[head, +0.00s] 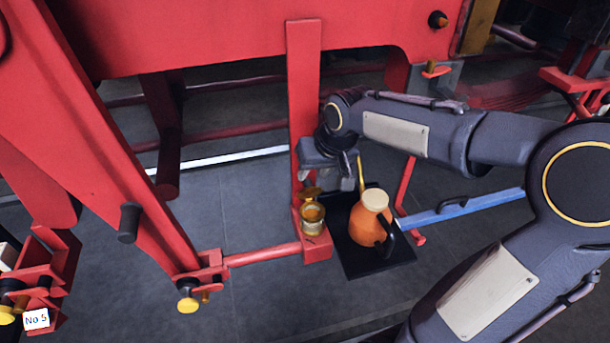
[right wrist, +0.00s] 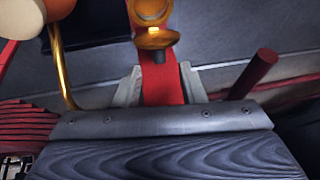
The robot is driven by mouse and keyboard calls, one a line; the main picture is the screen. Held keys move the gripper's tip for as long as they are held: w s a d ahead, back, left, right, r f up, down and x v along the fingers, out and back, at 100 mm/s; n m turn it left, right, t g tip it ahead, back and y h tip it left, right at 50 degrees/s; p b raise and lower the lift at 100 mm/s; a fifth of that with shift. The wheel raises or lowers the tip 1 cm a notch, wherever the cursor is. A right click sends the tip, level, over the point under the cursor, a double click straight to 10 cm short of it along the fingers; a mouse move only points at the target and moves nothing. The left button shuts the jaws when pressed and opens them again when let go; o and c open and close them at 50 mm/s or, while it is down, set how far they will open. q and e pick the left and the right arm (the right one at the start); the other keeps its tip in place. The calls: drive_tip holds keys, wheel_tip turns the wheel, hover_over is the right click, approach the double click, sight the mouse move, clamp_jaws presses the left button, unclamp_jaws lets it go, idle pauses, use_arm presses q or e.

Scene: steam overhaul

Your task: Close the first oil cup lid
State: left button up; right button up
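The brass oil cup (head: 313,218) sits on the red bracket at the foot of the upright red post. Its lid (head: 312,192) stands open on the post side of the cup. In the right wrist view the cup (right wrist: 150,12) is at the top edge, partly cut off, with the lid (right wrist: 155,40) swung towards my gripper. My right gripper (head: 326,172) is just above and behind the lid, apart from it as far as I can tell. Its two fingers (right wrist: 160,88) are spread and empty, with the red post showing beyond them. My left gripper is not in view.
An orange oil can (head: 369,222) with a cream top and brass spout stands on a black tray (head: 372,268) right of the cup. A red horizontal rod (head: 262,255) runs left from the bracket. A blue bar (head: 465,208) lies to the right.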

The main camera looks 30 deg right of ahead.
sight(309, 181)
drive_tip(key=shift+x, duration=2.1)
drive_tip(key=shift+d, duration=0.1)
clamp_jaws()
